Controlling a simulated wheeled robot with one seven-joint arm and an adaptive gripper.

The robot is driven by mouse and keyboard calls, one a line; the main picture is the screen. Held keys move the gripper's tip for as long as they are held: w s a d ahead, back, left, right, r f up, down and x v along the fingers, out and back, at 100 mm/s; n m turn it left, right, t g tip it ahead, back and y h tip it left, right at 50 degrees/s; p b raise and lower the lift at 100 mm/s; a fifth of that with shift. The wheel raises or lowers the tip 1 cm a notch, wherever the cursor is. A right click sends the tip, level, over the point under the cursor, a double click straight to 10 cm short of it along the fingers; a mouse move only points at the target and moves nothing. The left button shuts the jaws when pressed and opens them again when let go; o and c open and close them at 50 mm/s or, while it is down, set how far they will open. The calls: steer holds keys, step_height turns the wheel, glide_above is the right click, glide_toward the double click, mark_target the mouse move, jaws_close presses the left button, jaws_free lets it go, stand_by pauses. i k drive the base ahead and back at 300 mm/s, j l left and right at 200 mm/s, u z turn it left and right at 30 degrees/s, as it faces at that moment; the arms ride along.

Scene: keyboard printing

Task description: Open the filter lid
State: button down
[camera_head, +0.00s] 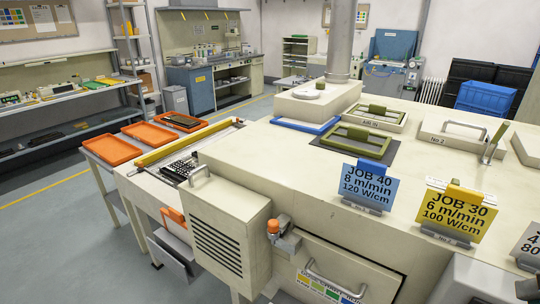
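No lid in view carries a readable "filter" label, so I cannot tell which is the filter lid. To the right is a cream lid (440,128) with a silver handle, marked "No 2". An olive lever (494,144) stands tilted beside it. All these lids look closed. My gripper is not in view.
A blue JOB 40 card (368,186) and a yellow JOB 30 card (456,214) stand on the machine's front edge. A louvred box (225,240) and an orange knob (273,226) project in front. Orange trays (109,150) lie on the left side table. Floor at left is clear.

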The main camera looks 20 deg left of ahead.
mark_target(240, 202)
steer(key=u, duration=1.3)
steer(key=i+j, duration=0.1)
steer(key=i, duration=0.35)
steer(key=i+j, duration=0.1)
steer(key=i, duration=0.4)
